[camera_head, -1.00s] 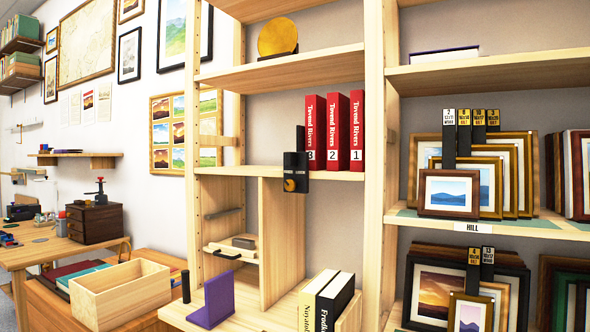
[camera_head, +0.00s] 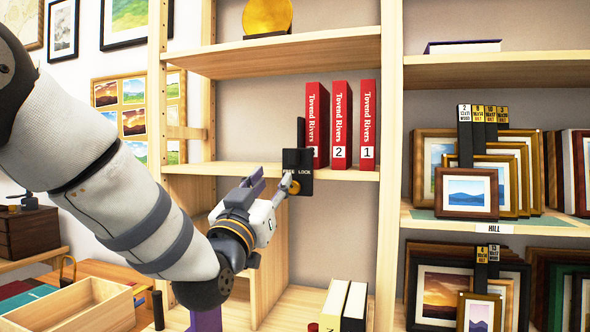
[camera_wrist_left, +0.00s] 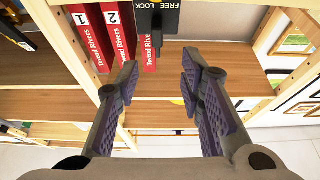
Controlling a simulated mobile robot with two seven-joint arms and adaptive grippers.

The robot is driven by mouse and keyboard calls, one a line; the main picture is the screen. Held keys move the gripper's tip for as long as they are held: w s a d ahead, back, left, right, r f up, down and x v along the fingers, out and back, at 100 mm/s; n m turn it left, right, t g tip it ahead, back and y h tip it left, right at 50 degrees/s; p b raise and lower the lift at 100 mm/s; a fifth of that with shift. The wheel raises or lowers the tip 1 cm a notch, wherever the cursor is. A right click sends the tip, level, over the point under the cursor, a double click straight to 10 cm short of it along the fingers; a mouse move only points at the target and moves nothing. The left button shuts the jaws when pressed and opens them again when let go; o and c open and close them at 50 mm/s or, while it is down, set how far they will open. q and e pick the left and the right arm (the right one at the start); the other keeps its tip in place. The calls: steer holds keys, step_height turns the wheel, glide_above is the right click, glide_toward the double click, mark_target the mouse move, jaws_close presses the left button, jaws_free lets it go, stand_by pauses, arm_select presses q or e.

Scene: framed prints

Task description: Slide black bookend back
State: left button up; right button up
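The black bookend (camera_head: 298,160) stands upright on the middle shelf, left of several red books. Its front block, marked FREE LOCK, hangs over the shelf edge and carries a round brass-coloured knob (camera_head: 294,187). My left gripper (camera_head: 272,184) is just in front and to the left of this block, and its wrist partly hides the area below. In the left wrist view the gripper (camera_wrist_left: 160,72) is open with nothing between its fingers. The bookend (camera_wrist_left: 152,22) lies beyond the fingertips there, beside the red books (camera_wrist_left: 108,35). My right gripper is not in view.
Framed prints (camera_head: 467,192) fill the right bay.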

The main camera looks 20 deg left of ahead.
mark_target(292, 156)
arm_select(q)
steer(key=x, duration=0.3)
steer(key=b+x, duration=0.1)
steer(key=x, duration=0.7)
steer(key=shift+w+d+f, duration=0.2)
steer(key=shift+w+f, duration=0.05)
steer(key=shift+w, duration=0.1)
steer(key=shift+w+r, duration=0.15)
steer(key=shift+r, duration=0.2)
steer(key=shift+c, duration=0.2)
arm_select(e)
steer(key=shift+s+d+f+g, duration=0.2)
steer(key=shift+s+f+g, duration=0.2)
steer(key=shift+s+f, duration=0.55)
arm_select(q)
jaws_close()
